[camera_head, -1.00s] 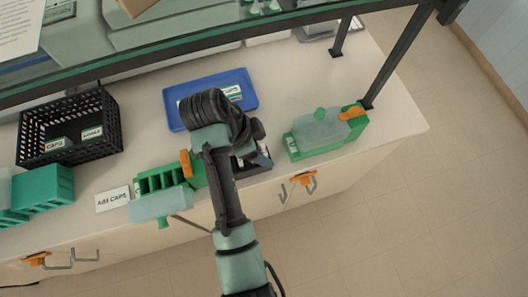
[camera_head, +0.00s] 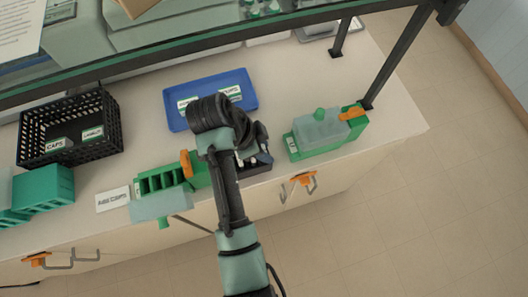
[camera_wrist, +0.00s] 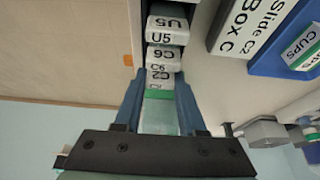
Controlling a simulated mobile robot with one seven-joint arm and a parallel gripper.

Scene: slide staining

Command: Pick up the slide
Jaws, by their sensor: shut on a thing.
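In the wrist view, several slides with white labelled ends stand in a row in a dark slide box (camera_wrist: 138,40). The farther slides read U5 (camera_wrist: 166,30) and C6 (camera_wrist: 162,58). The nearest slide (camera_wrist: 160,94) has a white end that seems to read C2, a green band and a clear glass body. My gripper (camera_wrist: 158,90) is shut on this nearest slide, with one blue finger on each side. In the head view the slide box (camera_head: 255,165) shows partly beside my arm, which hides the fingertips and the held slide.
A blue tray (camera_head: 245,100) lies behind my arm. A green rack (camera_head: 160,180) stands to the left and a green container with a pale lid (camera_head: 318,132) to the right. A black basket (camera_head: 62,130) is at far left. A shelf post (camera_head: 385,75) rises at back right.

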